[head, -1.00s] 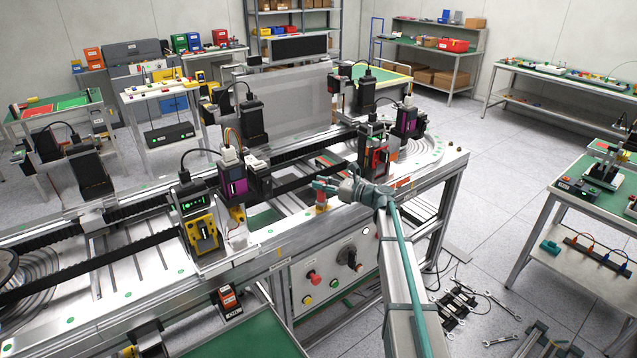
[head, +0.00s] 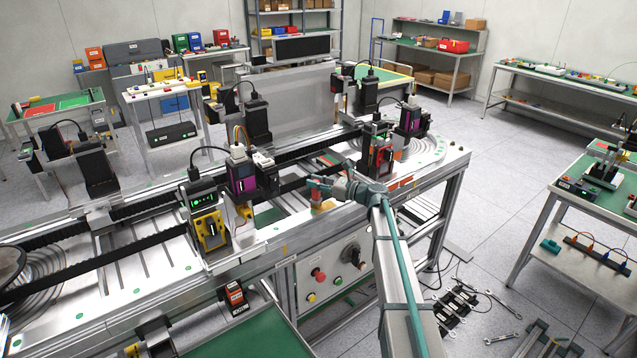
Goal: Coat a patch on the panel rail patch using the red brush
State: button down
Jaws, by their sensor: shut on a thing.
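My gripper (head: 314,187) is small in the head view, over the front rail (head: 285,238) of the metal frame. It is shut on a small red-orange piece, which appears to be the red brush (head: 316,196). The brush hangs just below the jaws, and its lower end is close above the rail by a small yellowish patch. I cannot tell whether the bristles touch the rail. The panel rail patch and any coating on it are too small to make out.
A yellow device with a black box (head: 208,228) stands on the rail to the left of my gripper. A red and black unit (head: 378,152) stands behind and to the right. A control panel with a red button (head: 318,274) is below the rail.

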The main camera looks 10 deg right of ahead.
jog(key=shift+s+d, duration=0.15)
jog(key=shift+s, duration=0.45)
notch_tip(320, 180, up, 8)
jog(key=s+d+p, duration=0.1)
jog(key=s+p, duration=0.1)
jog(key=p, duration=0.2)
jog(key=shift+d, duration=0.35)
